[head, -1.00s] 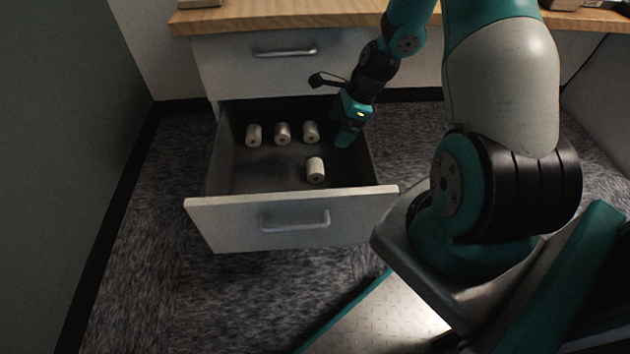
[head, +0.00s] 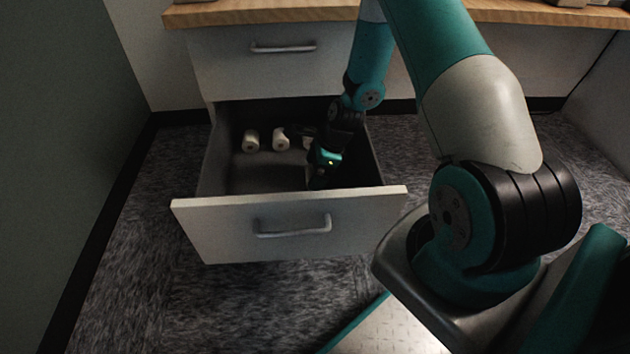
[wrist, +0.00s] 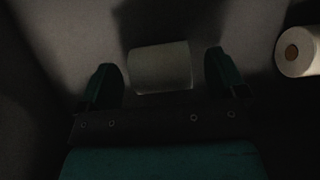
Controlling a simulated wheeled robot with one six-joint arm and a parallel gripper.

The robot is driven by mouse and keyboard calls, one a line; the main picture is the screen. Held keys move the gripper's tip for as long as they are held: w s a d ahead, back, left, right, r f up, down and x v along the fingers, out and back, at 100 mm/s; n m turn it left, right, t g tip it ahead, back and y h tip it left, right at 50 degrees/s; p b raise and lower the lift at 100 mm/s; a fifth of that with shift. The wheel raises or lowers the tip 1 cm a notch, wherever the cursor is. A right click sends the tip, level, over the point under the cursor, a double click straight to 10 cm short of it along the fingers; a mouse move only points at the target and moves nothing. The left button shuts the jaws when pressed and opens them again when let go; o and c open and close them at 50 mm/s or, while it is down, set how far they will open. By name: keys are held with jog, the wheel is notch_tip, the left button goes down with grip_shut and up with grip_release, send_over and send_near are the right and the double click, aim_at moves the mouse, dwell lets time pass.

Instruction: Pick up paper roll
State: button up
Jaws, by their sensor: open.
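A white paper roll (wrist: 160,67) lies on the drawer floor in the wrist view, between the two teal fingers and slightly ahead of them. My gripper (head: 317,180) is open and reaches down into the open drawer, with a gap on each side of the roll. In the head view my gripper hides this roll. More paper rolls stand or lie in a row toward the back of the drawer: a left one (head: 251,141), a middle one (head: 281,140), and a right one (head: 307,143) partly covered by my gripper. One other roll (wrist: 299,51) shows at the right of the wrist view.
The open drawer (head: 290,226) has a raised front panel with a handle and walls around my gripper. A shut drawer (head: 232,68) sits above it under a wooden desktop (head: 240,15). The left part of the drawer floor in front of the row is clear.

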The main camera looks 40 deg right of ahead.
jog(key=shift+x, duration=1.15)
jog(key=c, duration=1)
jog(key=shift+r, duration=0.15)
